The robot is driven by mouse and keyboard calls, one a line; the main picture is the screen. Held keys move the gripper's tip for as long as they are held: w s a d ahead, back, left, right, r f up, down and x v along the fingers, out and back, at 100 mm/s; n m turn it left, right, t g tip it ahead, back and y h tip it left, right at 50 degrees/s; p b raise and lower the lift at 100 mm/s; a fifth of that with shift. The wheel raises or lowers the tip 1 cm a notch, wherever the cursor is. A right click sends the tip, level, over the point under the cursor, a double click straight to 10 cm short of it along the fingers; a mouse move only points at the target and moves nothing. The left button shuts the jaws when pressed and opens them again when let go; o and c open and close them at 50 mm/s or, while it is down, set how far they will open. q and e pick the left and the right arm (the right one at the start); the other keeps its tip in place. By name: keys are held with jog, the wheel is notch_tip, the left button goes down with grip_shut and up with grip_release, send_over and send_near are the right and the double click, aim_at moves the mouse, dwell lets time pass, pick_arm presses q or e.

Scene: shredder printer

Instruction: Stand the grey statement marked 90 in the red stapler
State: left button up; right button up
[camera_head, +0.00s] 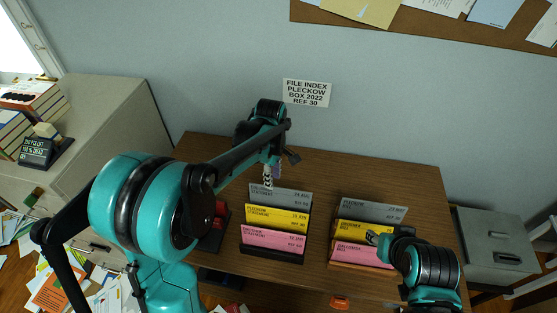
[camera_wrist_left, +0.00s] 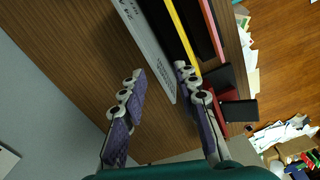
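The grey statement (camera_head: 281,195) stands upright at the back of the left file row, behind a yellow and a pink statement; its small number is hard to read. It also shows in the left wrist view (camera_wrist_left: 148,42). My left gripper (camera_head: 271,172) is at its upper left end. In the left wrist view the open fingers (camera_wrist_left: 160,78) lie on either side of the grey sheet, with a gap on the left finger's side. The red stapler (camera_head: 219,212) stands left of the row, partly hidden by my left arm. My right gripper (camera_head: 376,238) is by the right row; its fingers are unclear.
The yellow statement (camera_head: 277,217) and pink statement (camera_head: 272,240) stand close in front of the grey one. A second row holds a grey bill (camera_head: 373,211) and others. The desk (camera_head: 330,178) is clear behind the rows, up to the wall.

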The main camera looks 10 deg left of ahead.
aim_at(278, 197)
pick_arm(q)
jog(key=f+n, duration=0.1)
jog(key=f, duration=0.2)
jog(key=w+d+f+n+g, duration=0.1)
jog(key=f, duration=0.2)
jog(key=f+n, duration=0.1)
jog(key=f, duration=0.2)
jog(key=shift+w+d+f, duration=0.2)
pick_arm(e)
jog(key=shift+s+d+r, duration=0.1)
jog(key=shift+s+r, duration=0.05)
jog(key=shift+r, duration=0.65)
pick_arm(q)
grip_shut()
jog(key=shift+r+p, duration=0.2)
jog(key=shift+p, duration=0.15)
pick_arm(e)
jog(key=shift+r, duration=0.1)
